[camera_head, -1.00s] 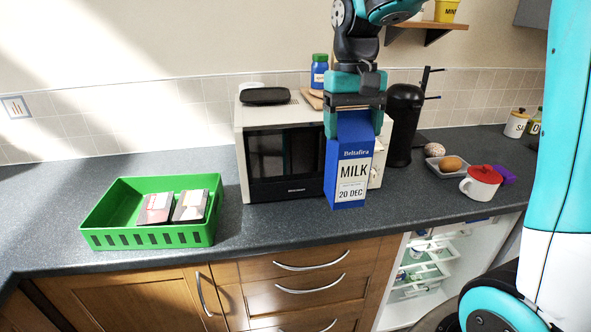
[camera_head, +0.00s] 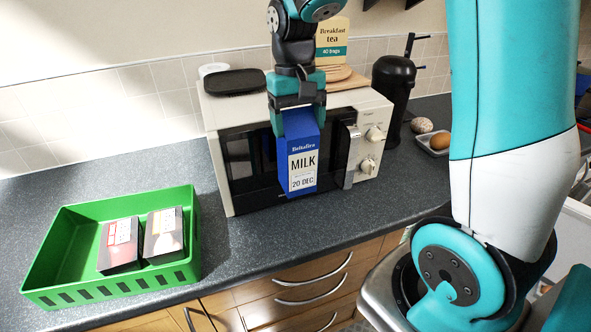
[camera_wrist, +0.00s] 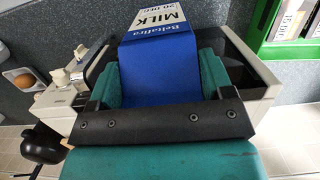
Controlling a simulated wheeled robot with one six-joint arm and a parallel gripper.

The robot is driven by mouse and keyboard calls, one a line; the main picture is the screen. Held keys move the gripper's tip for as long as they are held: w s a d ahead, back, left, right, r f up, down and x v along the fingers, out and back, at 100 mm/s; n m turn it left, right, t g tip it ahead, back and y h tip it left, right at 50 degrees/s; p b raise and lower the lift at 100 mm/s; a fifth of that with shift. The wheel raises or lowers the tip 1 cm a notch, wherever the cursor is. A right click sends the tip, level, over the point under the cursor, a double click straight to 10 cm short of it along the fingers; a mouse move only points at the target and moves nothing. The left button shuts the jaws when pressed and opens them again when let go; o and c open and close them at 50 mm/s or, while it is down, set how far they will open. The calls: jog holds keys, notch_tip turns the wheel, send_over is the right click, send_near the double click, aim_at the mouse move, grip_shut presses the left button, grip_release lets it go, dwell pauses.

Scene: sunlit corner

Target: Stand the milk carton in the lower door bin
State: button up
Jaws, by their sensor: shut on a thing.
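The blue milk carton (camera_head: 301,160), with a white label, hangs upright in front of the microwave, its bottom seeming to be above the worktop. My gripper (camera_head: 297,122) is shut on its top from above. In the wrist view the carton (camera_wrist: 158,65) sits between the two teal fingers of my gripper (camera_wrist: 160,82). The fridge with its door bins is mostly hidden behind my arm at the right edge of the head view; only a white part (camera_head: 573,245) shows, and I cannot make out the lower door bin.
A microwave (camera_head: 237,150) stands right behind the carton. A green crate (camera_head: 62,228) with two boxes is at the left. The worktop (camera_head: 255,240) in front is clear.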

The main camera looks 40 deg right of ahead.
aim_at(298, 176)
notch_tip(298, 176, down, 13)
jog(key=shift+f+p, duration=0.1)
jog(key=shift+p, duration=0.9)
jog(key=o, duration=1.8)
jog(key=shift+s+f, duration=0.1)
jog(key=shift+f, duration=0.05)
